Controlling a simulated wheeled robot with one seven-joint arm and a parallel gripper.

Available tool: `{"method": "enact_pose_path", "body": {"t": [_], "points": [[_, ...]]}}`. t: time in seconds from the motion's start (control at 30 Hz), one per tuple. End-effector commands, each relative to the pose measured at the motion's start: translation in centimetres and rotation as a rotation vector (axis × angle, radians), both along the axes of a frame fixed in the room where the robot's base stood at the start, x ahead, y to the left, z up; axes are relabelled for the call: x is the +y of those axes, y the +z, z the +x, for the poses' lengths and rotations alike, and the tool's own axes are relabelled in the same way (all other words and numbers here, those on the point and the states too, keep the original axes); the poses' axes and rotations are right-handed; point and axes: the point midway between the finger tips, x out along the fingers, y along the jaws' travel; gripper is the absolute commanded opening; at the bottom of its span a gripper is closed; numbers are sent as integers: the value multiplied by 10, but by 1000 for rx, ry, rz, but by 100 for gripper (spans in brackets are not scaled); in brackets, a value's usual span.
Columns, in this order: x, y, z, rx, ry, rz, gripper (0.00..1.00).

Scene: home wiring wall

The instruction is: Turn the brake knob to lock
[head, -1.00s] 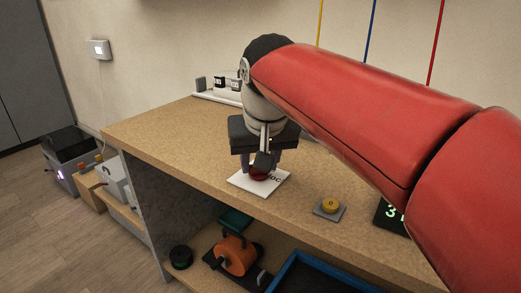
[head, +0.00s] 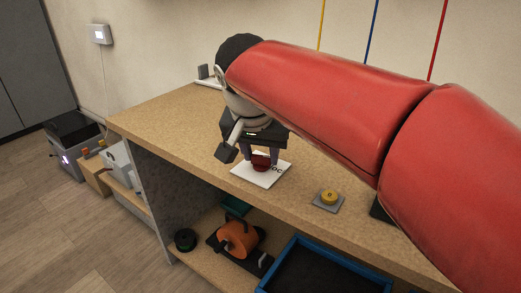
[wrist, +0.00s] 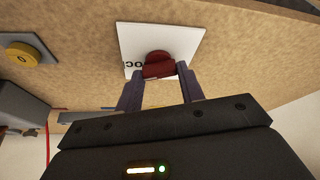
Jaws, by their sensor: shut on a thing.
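The red brake knob (head: 261,161) stands on a white plate (head: 257,181) on the wooden bench top. Black lettering ending in "OC" shows partly on the plate; the rest is covered. My gripper (head: 262,156) points down over the plate with a finger on either side of the knob. In the wrist view the knob (wrist: 158,65) is between the two dark fingertips (wrist: 158,74), and the gripper is shut on it. Part of the knob's top is hidden by the fingers, and I cannot read its exact angle.
A yellow button (head: 328,197) on a grey plate sits to the right on the bench.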

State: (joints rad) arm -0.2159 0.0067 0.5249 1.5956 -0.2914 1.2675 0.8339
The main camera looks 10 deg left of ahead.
Motion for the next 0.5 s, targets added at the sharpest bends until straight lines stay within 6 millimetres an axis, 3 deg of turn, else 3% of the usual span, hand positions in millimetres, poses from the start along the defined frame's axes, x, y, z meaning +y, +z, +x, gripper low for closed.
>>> {"method": "enact_pose_path", "body": {"t": [0.23,0.27,0.4,0.5], "points": [[0,0,0,0,1,2,15],[0,0,0,0,1,2,41],[0,0,0,0,1,1,59],[0,0,0,0,1,1,60]]}}
